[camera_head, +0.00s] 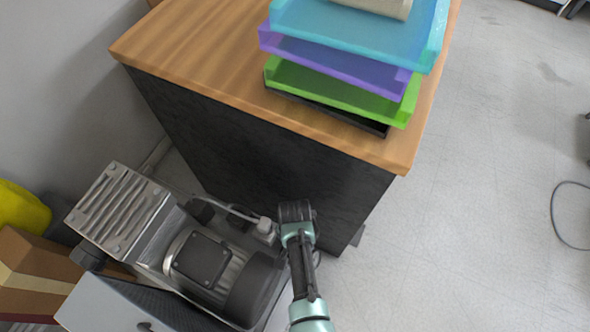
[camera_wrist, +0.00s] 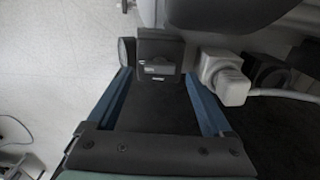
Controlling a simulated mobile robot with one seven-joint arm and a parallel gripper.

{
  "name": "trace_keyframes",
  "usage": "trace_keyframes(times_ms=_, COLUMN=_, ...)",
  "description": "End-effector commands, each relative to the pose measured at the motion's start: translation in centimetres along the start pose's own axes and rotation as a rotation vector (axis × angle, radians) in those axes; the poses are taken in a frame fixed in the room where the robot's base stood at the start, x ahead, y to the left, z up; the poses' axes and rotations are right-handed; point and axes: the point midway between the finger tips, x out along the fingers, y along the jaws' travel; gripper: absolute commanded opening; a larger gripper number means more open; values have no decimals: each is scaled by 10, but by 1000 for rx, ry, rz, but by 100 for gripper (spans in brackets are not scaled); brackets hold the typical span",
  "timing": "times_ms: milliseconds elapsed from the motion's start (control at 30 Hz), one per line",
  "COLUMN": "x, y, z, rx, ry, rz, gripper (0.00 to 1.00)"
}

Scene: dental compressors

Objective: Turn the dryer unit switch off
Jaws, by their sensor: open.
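The dryer unit is likely the grey machine with a dark motor (camera_head: 215,265) at the lower left of the head view. In the wrist view, a dark box (camera_wrist: 160,48) with a small switch-like inset (camera_wrist: 158,68) lies ahead, between the lines of my blue fingers. I cannot read the switch position. My gripper (camera_wrist: 157,78) is open and empty, its fingertips close to the lower part of the box; contact cannot be told. In the head view my gripper (camera_head: 296,212) is beside the machine's right end, its fingers hidden.
A pale connector (camera_wrist: 222,78) with a cable sits just right of the right finger. A wood-topped cabinet (camera_head: 215,60) with stacked trays (camera_head: 345,60) stands behind my gripper. A light grey box (camera_head: 100,305) and cardboard box (camera_head: 30,275) are at left. Floor at right is mostly clear.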

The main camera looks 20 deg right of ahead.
Motion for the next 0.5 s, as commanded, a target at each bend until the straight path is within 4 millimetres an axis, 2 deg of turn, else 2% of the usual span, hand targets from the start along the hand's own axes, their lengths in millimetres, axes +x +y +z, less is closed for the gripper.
trace_keyframes(times_ms=33, x=-17, y=0, z=0, rx=0, ry=2, rz=-1, gripper=85)
trace_keyframes(times_ms=200, x=-56, y=0, z=0, rx=0, ry=2, rz=-1, gripper=85)
trace_keyframes(times_ms=333, x=-80, y=0, z=0, rx=1, ry=1, rz=-1, gripper=85)
trace_keyframes(times_ms=500, x=-100, y=0, z=0, rx=1, ry=1, rz=-1, gripper=85)
